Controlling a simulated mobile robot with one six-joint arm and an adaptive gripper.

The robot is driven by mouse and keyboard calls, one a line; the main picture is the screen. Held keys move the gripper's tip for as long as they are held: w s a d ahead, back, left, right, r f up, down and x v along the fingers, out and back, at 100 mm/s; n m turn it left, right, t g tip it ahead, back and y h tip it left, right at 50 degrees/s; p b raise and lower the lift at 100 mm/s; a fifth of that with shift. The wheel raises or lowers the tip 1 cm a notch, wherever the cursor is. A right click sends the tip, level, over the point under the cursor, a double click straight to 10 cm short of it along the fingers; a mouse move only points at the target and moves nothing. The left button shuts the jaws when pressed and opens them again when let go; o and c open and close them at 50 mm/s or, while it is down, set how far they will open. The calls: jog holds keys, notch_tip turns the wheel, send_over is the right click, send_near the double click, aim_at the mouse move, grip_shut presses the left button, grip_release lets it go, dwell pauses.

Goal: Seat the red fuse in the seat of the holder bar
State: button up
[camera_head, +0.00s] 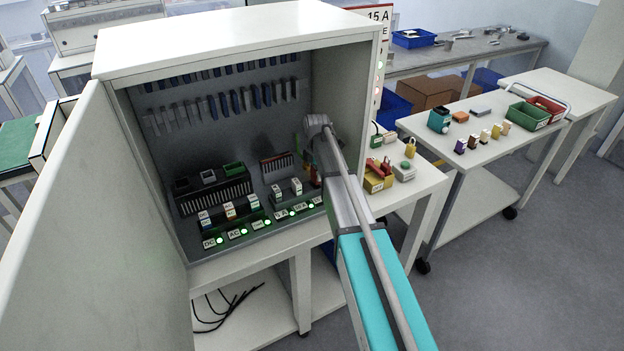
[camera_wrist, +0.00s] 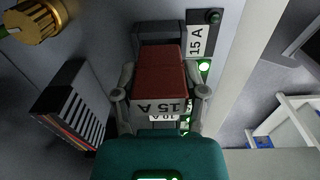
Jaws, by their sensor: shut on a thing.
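The red fuse (camera_wrist: 158,72), with a white "15 A" label on its near end, sits between the two fingers of my gripper (camera_wrist: 161,93) in the wrist view. My gripper is shut on it. A dark grey seat (camera_wrist: 158,32) of the holder bar (camera_wrist: 197,40) shows just beyond the fuse, beside a "15 A" label. The fuse overlaps the seat in this view, so I cannot tell whether they touch. In the head view the holder bar (camera_head: 262,228) runs along the cabinet floor, with my arm reaching to its right end. My fingers are mostly hidden there.
A black slotted block (camera_wrist: 72,108) stands left of the fuse, and a brass knob (camera_wrist: 35,20) is at upper left. The cabinet's right wall (camera_head: 345,90) is close to my arm. Other fuses (camera_head: 297,187) stand on the bar. A side table (camera_head: 400,175) holds bins.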

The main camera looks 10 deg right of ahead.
aim_at(315, 183)
jog(key=shift+a+f, duration=0.1)
jog(key=shift+a, duration=0.1)
jog(key=shift+f+b, duration=1.65)
jog(key=shift+b, duration=0.15)
jog(key=shift+f, duration=0.1)
jog(key=shift+s+f+b, duration=0.15)
jog(key=shift+s+b, duration=0.05)
jog(key=shift+b, duration=0.2)
jog(key=shift+c, duration=0.8)
jog(key=shift+o, duration=0.2)
jog(key=shift+s+f, duration=0.1)
jog(key=shift+s, duration=0.05)
jog(key=shift+o, duration=0.2)
jog(key=shift+o, duration=0.3)
